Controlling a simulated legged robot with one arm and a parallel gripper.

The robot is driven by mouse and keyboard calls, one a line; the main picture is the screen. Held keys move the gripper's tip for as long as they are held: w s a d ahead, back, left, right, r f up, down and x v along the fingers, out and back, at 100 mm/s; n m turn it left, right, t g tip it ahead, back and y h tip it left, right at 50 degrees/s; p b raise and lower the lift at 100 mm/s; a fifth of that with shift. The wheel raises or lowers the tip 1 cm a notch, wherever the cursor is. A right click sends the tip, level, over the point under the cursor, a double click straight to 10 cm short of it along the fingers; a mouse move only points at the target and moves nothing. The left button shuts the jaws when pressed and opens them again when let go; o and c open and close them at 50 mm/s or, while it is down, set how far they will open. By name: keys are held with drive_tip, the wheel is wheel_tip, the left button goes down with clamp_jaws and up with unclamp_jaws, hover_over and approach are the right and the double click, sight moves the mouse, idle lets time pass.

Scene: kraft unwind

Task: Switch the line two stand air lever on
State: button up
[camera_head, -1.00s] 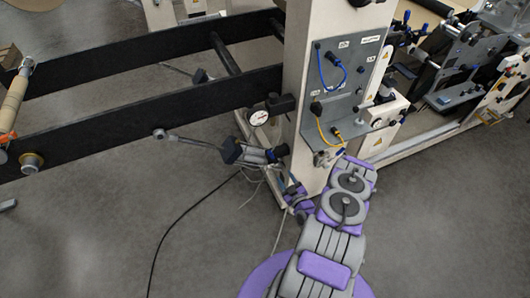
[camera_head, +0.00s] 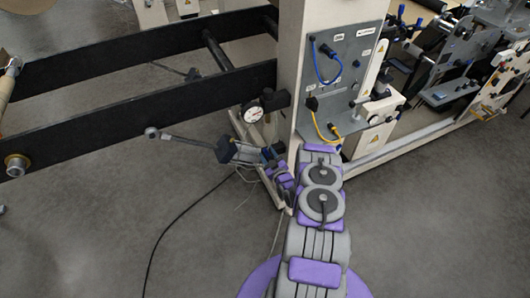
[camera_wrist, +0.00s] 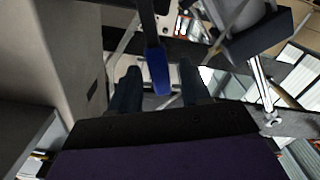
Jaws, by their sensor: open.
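In the wrist view, a lever with a blue handle (camera_wrist: 159,72) hangs down on a dark stem. It appears between the two dark fingers of my gripper (camera_wrist: 160,88), which are apart, with a gap on each side of the handle. I cannot tell how deep the handle lies between the fingers. In the head view, my gripper (camera_head: 270,160) is low at the left side of the cream stand (camera_head: 304,70), below the dial gauge (camera_head: 253,114). The lever cannot be made out clearly there, and its label is not readable.
A grey panel (camera_head: 350,50) with blue and yellow cables is on the stand. A metal bar with a dark block (camera_head: 226,150) is left of my gripper. Dark beams (camera_head: 120,120) reach left. A black cable (camera_head: 180,215) lies on the open floor.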

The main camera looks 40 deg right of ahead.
drive_tip(key=shift+x, duration=1.6)
clamp_jaws()
